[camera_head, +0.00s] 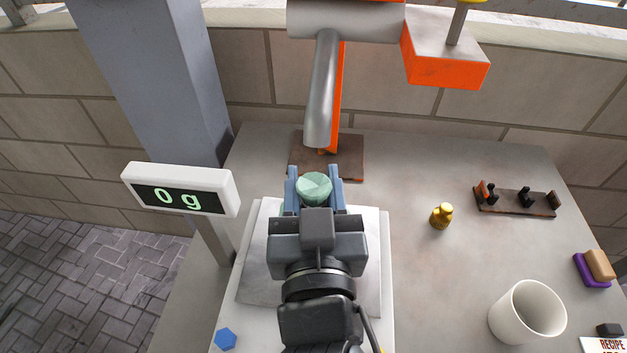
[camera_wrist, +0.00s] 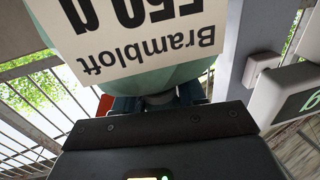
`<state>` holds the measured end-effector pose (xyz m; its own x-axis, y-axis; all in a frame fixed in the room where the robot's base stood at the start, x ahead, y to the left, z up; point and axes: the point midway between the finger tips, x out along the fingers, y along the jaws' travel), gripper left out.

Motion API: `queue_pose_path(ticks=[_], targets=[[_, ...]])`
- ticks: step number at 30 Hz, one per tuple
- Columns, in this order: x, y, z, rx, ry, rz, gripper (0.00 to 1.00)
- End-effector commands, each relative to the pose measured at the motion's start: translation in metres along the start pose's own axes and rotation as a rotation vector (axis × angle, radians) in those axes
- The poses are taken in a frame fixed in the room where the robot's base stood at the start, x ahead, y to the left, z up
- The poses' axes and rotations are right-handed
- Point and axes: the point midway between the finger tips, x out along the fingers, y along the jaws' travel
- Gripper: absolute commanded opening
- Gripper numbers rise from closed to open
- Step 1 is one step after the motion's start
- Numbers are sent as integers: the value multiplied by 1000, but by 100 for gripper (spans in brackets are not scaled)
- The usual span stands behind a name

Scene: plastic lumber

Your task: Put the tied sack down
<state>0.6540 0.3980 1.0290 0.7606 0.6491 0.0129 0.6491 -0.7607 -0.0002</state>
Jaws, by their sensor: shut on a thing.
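The tied sack (camera_head: 314,188) is pale green. In the head view only its rounded end shows between the two blue fingers of my gripper (camera_head: 315,174). My gripper is shut on it. In the wrist view the sack (camera_wrist: 190,72) fills the top middle, with a cream label reading "Brambloft" and a gram figure upside down. The sack is above or over the far part of the white scale plate (camera_head: 256,275); its height is hard to tell. The scale display (camera_head: 180,195) reads 0 g.
A brown plate (camera_head: 352,160) lies beyond the gripper, under an orange and grey press-like arm (camera_head: 322,95). To the right are a small brass weight (camera_head: 441,215), a dark rack (camera_head: 515,203), a white cup (camera_head: 527,312) and a purple-and-tan block (camera_head: 594,270). A blue piece (camera_head: 226,338) lies front left.

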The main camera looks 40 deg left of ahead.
Motion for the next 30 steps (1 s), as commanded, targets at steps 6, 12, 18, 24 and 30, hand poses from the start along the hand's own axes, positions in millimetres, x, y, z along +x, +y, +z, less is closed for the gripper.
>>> queue_pose_path(ticks=[6,12,18,24,30], targets=[[0,0,2,0,0,1,49],[0,0,2,0,0,1,65],[0,0,2,0,0,0,65],[-12,1,2,-1,-1,1,65],[-53,0,3,0,-1,0,65]])
